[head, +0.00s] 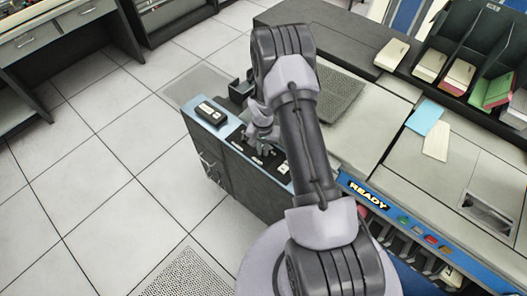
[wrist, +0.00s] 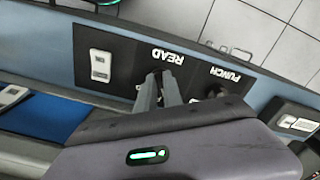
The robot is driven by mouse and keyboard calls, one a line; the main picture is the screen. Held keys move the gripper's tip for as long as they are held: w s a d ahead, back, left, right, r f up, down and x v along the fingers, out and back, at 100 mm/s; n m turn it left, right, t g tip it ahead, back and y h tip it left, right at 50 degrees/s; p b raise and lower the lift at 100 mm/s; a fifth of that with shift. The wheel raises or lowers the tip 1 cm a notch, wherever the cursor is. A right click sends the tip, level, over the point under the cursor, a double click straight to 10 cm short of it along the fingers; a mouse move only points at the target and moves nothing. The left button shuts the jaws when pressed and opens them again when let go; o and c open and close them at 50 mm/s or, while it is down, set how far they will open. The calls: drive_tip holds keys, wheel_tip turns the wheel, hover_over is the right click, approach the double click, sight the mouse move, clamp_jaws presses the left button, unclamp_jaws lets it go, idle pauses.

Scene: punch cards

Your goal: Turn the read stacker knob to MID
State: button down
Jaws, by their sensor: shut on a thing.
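My gripper (head: 263,145) is over the dark control panel on the blue-edged top of the low cabinet. In the wrist view my gripper (wrist: 166,86) points at the panel just beside the READ label (wrist: 168,55), its two grey fingers close together. The fingers are shut on the read stacker knob, which they almost wholly hide, so its pointer and setting cannot be read. The PUNCH label (wrist: 231,73) is to the right, with a dark knob (wrist: 216,92) below it, partly hidden by my gripper body.
A white switch (wrist: 100,65) is left of READ on the panel. A dark box with a pale top (head: 211,112) sits at the cabinet's far end. The READY sign (head: 369,194) is on the machine's front to the right. Loose blue (head: 425,117) and cream (head: 436,141) cards lie on top.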

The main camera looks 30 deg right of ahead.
drive_tip(key=m+b, duration=0.2)
drive_tip(key=m, duration=0.1)
drive_tip(key=shift+w+a+f+m, duration=0.1)
drive_tip(key=shift+f+m, duration=0.1)
drive_tip(key=shift+m, duration=0.1)
drive_tip(key=m+b, duration=0.3)
drive_tip(key=shift+w+m, duration=0.1)
drive_tip(key=shift+m, duration=0.2)
drive_tip(key=m+b, duration=0.2)
drive_tip(key=m, duration=0.2)
drive_tip(key=shift+w+b, duration=0.15)
drive_tip(key=shift+b, duration=0.15)
drive_tip(key=shift+w+r+m+b, duration=0.15)
drive_tip(key=shift+m+b, duration=0.65)
drive_tip(key=shift+m, duration=0.8)
drive_tip(key=c, duration=1.5)
unclamp_jaws()
